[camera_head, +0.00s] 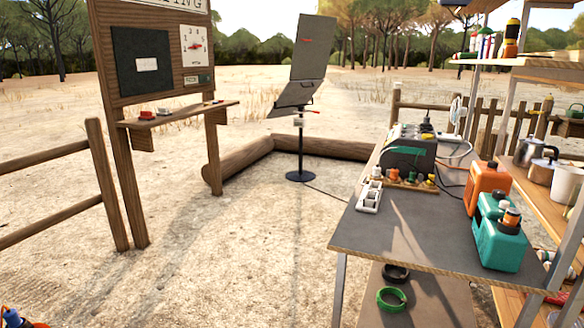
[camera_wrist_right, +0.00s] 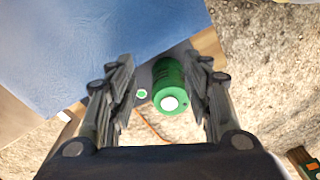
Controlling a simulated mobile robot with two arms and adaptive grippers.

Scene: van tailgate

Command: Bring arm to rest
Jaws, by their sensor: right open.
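My right gripper (camera_wrist_right: 162,72) shows in the right wrist view with its two dark fingers spread apart. A green cylinder with a white round end (camera_wrist_right: 178,85) shows in the gap between the fingers, nearer the right finger. I cannot tell how far below the fingertips it is, but neither finger is seen closed on it. A small green and white round thing (camera_wrist_right: 141,93) lies just left of it. Neither gripper is seen in the head view, and my left gripper is not in view.
A grey-topped workbench (camera_head: 410,225) stands at the right, with a teal canister (camera_head: 497,247), an orange canister (camera_head: 482,187) and a power box (camera_head: 408,150). Shelves stand beyond it. A wooden notice board (camera_head: 150,65) and rail fence (camera_head: 50,195) stand left. Sandy ground between is open.

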